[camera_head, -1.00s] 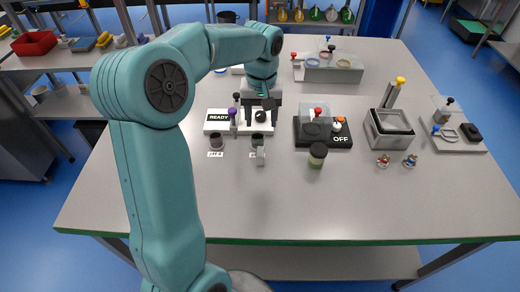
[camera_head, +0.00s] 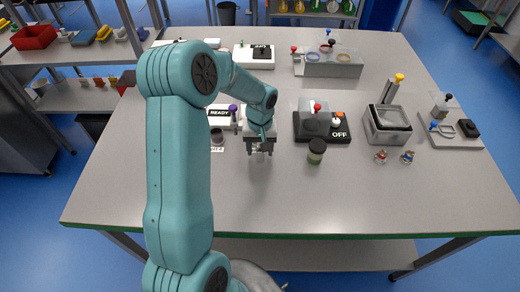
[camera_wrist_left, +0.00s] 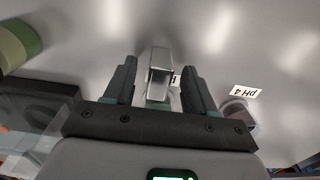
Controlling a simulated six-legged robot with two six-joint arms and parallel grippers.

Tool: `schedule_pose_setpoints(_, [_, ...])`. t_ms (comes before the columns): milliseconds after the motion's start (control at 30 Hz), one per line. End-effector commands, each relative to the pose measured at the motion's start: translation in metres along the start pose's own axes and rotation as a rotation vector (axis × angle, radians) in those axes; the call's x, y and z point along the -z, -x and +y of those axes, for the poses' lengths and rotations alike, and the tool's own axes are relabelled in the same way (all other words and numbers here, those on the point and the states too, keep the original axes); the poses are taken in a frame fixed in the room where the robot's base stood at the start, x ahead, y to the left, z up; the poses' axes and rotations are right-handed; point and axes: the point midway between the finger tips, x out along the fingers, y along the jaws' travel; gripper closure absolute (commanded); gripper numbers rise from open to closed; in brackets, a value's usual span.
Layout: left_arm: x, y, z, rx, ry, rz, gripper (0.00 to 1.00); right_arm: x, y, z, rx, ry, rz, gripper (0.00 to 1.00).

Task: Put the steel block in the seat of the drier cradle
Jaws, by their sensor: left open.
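The steel block (camera_wrist_left: 160,58), a small bright metal piece, shows between my left fingers in the left wrist view. I cannot tell whether the fingers touch it. My left gripper (camera_head: 260,150) is open and low over the front middle of the bench. In the head view it mostly hides the block and the cup behind it. I cannot tell for sure which piece is the drier cradle. A white board marked READY (camera_head: 219,113), with a purple-topped post, lies behind the gripper and is partly covered by my arm. My right gripper is not in view.
A dark cup (camera_head: 217,137) stands left of the gripper. A lidded jar (camera_head: 316,151) and a black OFF unit (camera_head: 340,133) stand to the right. Further right are a metal container (camera_head: 388,138) and two small knobbed pieces. The bench front is clear.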

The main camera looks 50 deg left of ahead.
Motion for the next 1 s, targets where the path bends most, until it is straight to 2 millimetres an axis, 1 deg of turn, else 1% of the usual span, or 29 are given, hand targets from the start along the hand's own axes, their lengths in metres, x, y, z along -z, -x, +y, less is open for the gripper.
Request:
schedule_pose_setpoints(133, [0.000,0.000,0.000,0.000,0.000,0.000,0.45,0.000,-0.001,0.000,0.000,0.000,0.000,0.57])
schedule_pose_setpoints(167, [0.000,0.000,0.000,0.000,0.000,0.000,0.48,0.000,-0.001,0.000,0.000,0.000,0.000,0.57])
schedule_pose_setpoints(200, [0.000,0.000,0.000,0.000,0.000,0.000,0.61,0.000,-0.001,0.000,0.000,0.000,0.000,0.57])
schedule_pose_setpoints(267, [0.000,0.000,0.000,0.000,0.000,0.000,0.80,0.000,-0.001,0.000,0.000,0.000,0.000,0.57])
schedule_pose_setpoints(300, [0.000,0.000,0.000,0.000,0.000,0.000,0.94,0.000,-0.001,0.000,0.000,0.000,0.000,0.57])
schedule_pose_setpoints(333, [0.000,0.000,0.000,0.000,0.000,0.000,1.00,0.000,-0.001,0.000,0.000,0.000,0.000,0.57])
schedule_pose_setpoints(633, [0.000,0.001,0.000,0.000,0.000,0.001,1.00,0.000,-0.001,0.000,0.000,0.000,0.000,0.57])
schedule_pose_setpoints(767, [0.001,0.009,0.000,0.000,0.001,0.003,1.00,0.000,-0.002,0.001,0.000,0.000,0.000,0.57])
schedule_pose_setpoints(867, [0.001,0.023,0.000,-0.002,0.002,0.005,1.00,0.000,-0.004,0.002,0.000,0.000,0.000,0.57])
schedule_pose_setpoints(967, [0.002,0.044,0.001,-0.002,0.000,0.008,1.00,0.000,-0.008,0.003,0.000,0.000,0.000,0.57])
schedule_pose_setpoints(1000, [0.002,0.055,0.001,-0.003,0.002,0.008,1.00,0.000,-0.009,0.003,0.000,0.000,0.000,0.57])
